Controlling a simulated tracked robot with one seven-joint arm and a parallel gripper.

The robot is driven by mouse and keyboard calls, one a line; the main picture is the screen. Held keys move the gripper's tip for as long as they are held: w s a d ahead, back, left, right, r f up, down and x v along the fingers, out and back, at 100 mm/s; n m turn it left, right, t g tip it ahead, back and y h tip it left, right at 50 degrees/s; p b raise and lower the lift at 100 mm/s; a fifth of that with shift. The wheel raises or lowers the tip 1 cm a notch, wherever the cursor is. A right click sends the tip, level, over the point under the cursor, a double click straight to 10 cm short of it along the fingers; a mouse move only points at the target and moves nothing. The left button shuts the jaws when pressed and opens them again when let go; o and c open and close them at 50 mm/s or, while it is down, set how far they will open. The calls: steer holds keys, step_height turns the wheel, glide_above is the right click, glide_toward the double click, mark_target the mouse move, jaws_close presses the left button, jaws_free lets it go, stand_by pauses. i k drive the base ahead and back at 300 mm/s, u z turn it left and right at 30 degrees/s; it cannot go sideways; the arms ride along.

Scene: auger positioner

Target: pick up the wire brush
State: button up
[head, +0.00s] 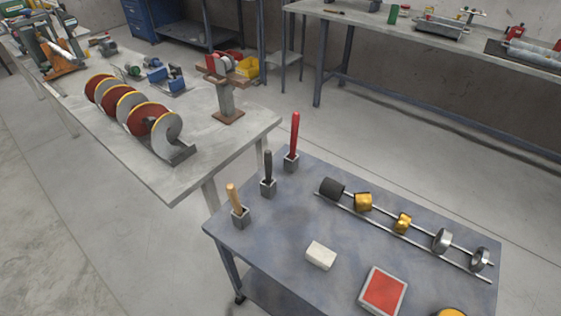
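Three handled tools stand upright in small grey square holders along the left side of the blue-grey cart top (290,215) in the head view. One has a tan wooden handle (234,198), one a black handle (268,166), and one a long red handle (295,133). Their lower ends are hidden inside the holders, so no bristles show, and I cannot tell which one is the wire brush. My gripper is not in view.
A rail rack (383,224) with black, brass and steel round parts lies at the cart's back right. A white block (320,255) and a red-topped box (383,291) sit nearer. A grey bench (228,147) with an auger (135,113) stands behind left.

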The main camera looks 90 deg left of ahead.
mark_target(230, 189)
steer(key=u, duration=0.15)
steer(key=k, duration=2.9)
steer(key=u, duration=1.2)
steer(key=i, duration=1)
steer(key=z, duration=0.1)
